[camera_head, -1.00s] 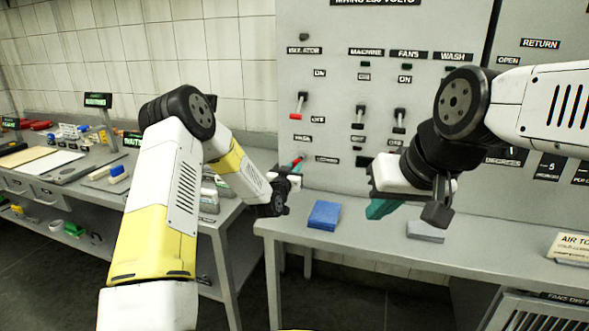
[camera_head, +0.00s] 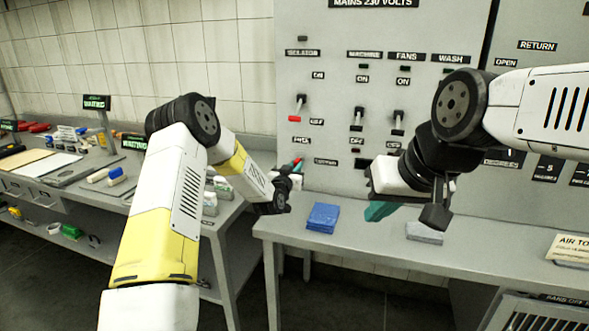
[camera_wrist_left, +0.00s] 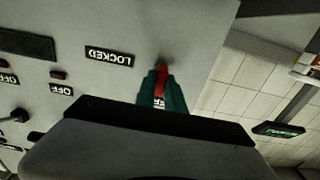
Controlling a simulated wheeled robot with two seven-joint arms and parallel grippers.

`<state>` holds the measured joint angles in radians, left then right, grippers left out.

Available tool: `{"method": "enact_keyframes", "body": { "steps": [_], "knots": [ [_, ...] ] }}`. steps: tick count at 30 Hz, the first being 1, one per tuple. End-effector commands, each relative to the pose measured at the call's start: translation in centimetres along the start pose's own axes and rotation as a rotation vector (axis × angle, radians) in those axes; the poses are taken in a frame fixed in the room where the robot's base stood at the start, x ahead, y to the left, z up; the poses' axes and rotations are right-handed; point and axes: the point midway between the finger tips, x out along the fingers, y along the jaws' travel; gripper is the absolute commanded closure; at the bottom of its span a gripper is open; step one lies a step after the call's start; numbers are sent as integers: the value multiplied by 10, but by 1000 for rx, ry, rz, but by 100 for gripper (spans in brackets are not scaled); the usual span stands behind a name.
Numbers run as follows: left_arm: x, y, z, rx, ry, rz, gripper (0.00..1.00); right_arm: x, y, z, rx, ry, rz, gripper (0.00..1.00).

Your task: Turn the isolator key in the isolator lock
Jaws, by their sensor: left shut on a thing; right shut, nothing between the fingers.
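My left gripper (camera_head: 297,165) is at the lower left of the grey panel, below the isolator switch. Its teal fingers (camera_wrist_left: 162,92) are shut on the red isolator key (camera_wrist_left: 162,76) in the left wrist view. The key's far end meets the panel beside the "LOCKED" label (camera_wrist_left: 109,56), which appears upside down. The isolator lock is hidden behind the key and fingers, so how deep the key sits cannot be told. My right gripper (camera_head: 380,210) is shut and empty, in front of the panel above the bench.
A blue cloth stack (camera_head: 322,217) and a grey block (camera_head: 425,232) lie on the bench below. A cluttered side bench (camera_head: 70,178) stands at left.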

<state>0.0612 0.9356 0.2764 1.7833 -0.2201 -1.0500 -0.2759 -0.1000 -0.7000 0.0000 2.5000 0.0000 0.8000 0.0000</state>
Motion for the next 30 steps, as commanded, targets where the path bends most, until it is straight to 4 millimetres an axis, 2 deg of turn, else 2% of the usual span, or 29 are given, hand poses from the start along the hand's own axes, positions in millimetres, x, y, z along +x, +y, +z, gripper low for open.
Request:
{"method": "enact_keyframes", "body": {
  "steps": [6, 7, 10, 11, 22, 30],
  "knots": [
    [6, 0, 0, 0, 1, 0, 100, 0, 0, 0, 0, 0, 0, 100],
    [6, 0, 0, 0, 1, 0, 85, 0, 0, 0, 0, 0, 0, 100],
    [5, 0, 0, 0, 1, 0, 65, 0, 0, 0, 0, 0, 0, 100],
    [5, 0, 0, 0, 1, 0, 61, 0, 0, 0, 0, 0, 0, 100],
    [0, 0, 0, 0, -1, 0, 61, 0, 0, 0, 0, 0, 0, 100],
    [-43, -1, 0, 0, -2, -1, 61, 0, 0, 0, 0, 0, 0, 100]
  ]
}}
